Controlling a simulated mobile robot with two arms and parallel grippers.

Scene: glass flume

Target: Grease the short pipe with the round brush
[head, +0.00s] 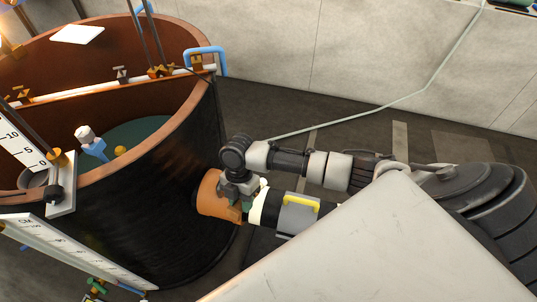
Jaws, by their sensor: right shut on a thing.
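My right gripper (240,193) is at the outer right side of a big round tank, its arm coming in from the right. It is shut on an orange-brown cylindrical thing (209,192) that lies on its side close to the tank wall. I cannot tell whether this is the short pipe, and I see no clear bristles of a round brush on it. A grey, white and black cylinder with a yellow handle (300,204) lies in line with it, partly hidden; I cannot tell whether they are joined. My left gripper is not in view.
The dark-walled tank (130,215) with a copper-coloured inside fills the left. A blue-and-white thing (91,143) and a yellow ball (120,151) are in it. A white scale (70,252) crosses its front.

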